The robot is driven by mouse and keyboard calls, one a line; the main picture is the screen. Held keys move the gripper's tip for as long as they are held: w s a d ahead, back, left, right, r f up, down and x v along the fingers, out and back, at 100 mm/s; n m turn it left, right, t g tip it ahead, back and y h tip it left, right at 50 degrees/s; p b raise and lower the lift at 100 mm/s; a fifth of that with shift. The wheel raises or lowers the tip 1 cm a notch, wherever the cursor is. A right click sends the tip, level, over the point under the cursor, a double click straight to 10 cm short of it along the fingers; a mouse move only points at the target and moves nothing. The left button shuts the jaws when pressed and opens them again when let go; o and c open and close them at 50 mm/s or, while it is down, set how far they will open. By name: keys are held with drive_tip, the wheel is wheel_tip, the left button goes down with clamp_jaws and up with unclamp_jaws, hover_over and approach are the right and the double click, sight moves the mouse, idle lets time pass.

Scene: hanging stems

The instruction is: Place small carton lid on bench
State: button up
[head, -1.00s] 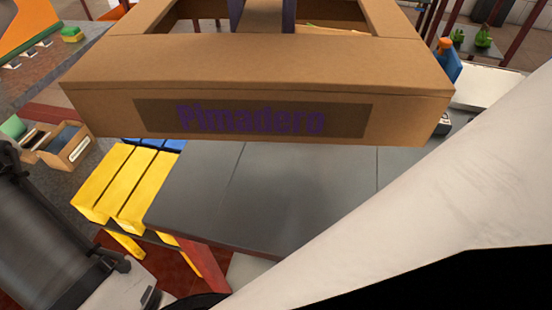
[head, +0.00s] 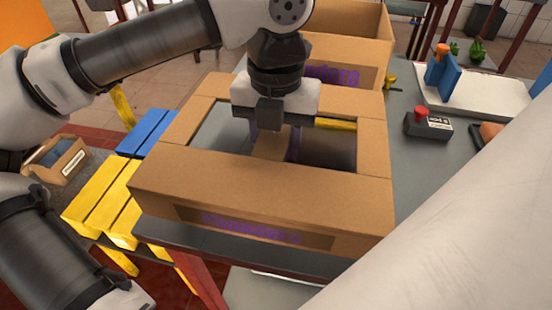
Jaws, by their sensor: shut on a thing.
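The small carton lid (head: 250,195) is a brown cardboard frame with openings and purple lettering on its front side. In the head view it is low over the grey bench (head: 405,170), its front reaching the bench's near edge. I cannot tell whether it touches the bench top. My gripper (head: 272,140) points down at the lid's middle and is shut on its central cardboard strip. The fingertips are partly hidden by the strip and the lid.
A brown carton (head: 345,45) with similar lettering stands behind the lid. A dark box with a red button (head: 428,122) and a white tray with a blue thing (head: 442,75) are to the right. Yellow slats (head: 100,205) and blue slats (head: 147,132) adjoin the bench's left side.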

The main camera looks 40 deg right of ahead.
drive_tip(key=shift+f, duration=2.15)
drive_tip(key=shift+f, duration=0.1)
drive_tip(key=o, duration=1.2)
wheel_tip(320, 180, up, 12)
drive_tip(key=shift+f, duration=0.2)
drive_tip(key=shift+r, duration=0.35)
